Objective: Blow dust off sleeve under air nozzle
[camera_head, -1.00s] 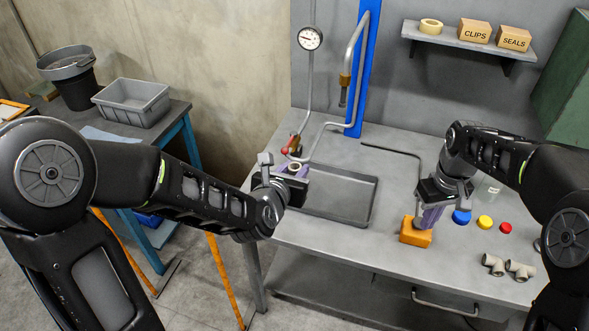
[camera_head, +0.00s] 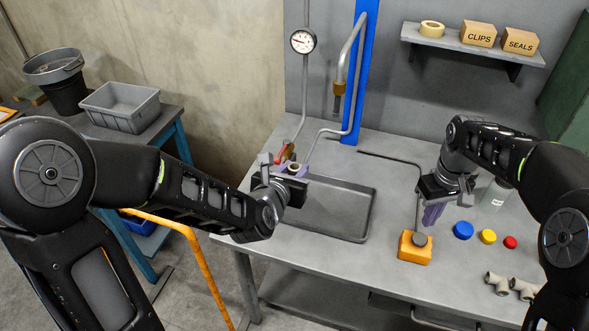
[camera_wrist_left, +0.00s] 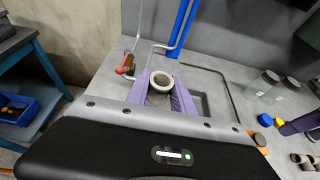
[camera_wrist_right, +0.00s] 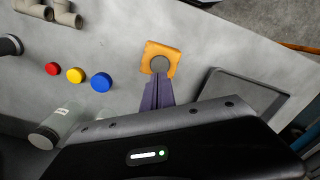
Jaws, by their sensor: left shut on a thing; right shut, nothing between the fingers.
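The sleeve, a short pale grey-beige ring, is held upright between the purple fingers of my left gripper (camera_head: 291,169). Its open top shows in the left wrist view (camera_wrist_left: 161,80). The air nozzle (camera_head: 337,103), a grey tip below a brass fitting, hangs from a bent pipe on the blue post. In the head view the sleeve is lower and to the left of it. My right gripper (camera_head: 432,214) is shut and empty beside an orange box (camera_head: 414,254) with a dark round button (camera_head: 419,239). Its fingertips also show near the button in the right wrist view (camera_wrist_right: 159,82).
A shallow grey tray (camera_head: 345,207) lies on the bench beside the left gripper. A red-handled valve (camera_head: 284,152) stands behind the sleeve. Blue (camera_head: 463,230), yellow (camera_head: 487,237) and red (camera_head: 510,242) caps and grey pipe fittings (camera_head: 497,283) lie at the right.

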